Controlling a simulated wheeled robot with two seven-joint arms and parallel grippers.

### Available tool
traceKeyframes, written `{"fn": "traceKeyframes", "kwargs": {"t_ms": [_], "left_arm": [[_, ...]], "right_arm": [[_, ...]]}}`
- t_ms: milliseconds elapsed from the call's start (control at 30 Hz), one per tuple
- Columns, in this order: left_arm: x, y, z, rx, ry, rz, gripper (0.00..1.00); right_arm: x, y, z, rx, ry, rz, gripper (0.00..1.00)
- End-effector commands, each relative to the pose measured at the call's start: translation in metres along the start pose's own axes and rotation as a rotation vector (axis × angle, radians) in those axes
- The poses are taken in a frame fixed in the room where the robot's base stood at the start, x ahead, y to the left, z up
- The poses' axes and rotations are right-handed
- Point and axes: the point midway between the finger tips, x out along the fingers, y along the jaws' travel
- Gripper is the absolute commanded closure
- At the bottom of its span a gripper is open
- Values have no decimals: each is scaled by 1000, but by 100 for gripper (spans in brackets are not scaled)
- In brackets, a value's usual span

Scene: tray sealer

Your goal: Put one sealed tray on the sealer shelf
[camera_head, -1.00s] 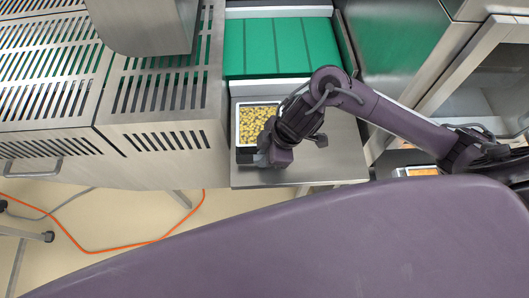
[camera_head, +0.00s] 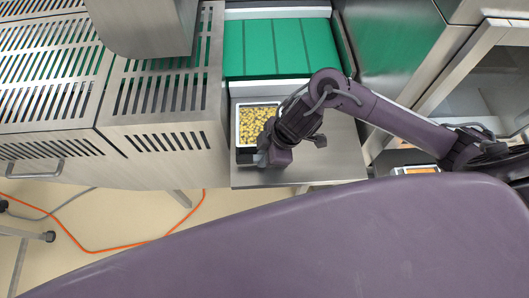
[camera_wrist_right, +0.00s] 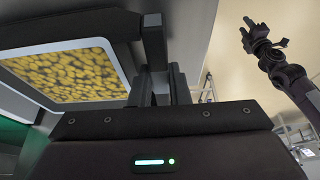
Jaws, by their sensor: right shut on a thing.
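A white-rimmed tray of yellow food (camera_head: 238,128) is over the left part of the steel shelf (camera_head: 335,165) at the near end of the green belt. I cannot tell whether it touches the shelf. My right gripper (camera_head: 262,157) is at its near edge and shut on it. The jaws are mostly hidden by the wrist in the head view. In the right wrist view the tray (camera_wrist_right: 75,72) is at the left, beside the fingers (camera_wrist_right: 158,85). My left gripper (camera_wrist_right: 255,35) shows small at the top right there, away from the tray; its jaws are unclear.
The slotted steel machine (camera_head: 165,95) stands left of the shelf, and the green belt (camera_head: 278,48) lies behind it. The right half of the shelf is bare. Another tray with orange contents (camera_head: 420,170) is partly hidden at the right. An orange cable (camera_head: 110,250) lies on the floor.

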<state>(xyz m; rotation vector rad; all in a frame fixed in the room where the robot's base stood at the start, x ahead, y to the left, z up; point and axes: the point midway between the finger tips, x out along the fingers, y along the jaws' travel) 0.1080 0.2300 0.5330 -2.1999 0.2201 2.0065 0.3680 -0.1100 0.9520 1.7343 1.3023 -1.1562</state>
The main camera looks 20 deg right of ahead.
Motion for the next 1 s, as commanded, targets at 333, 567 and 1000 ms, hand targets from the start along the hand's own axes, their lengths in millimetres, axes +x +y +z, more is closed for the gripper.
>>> {"fn": "traceKeyframes", "kwargs": {"t_ms": [333, 567, 1000], "left_arm": [[0, 0, 0, 0, 0, 0, 64], [0, 0, 0, 0, -1, 0, 64], [0, 0, 0, 1, 0, 1, 64]], "right_arm": [[0, 0, 0, -1, 0, 1, 72], [0, 0, 0, -1, 0, 0, 59], [0, 0, 0, 0, -1, -1, 73]]}}
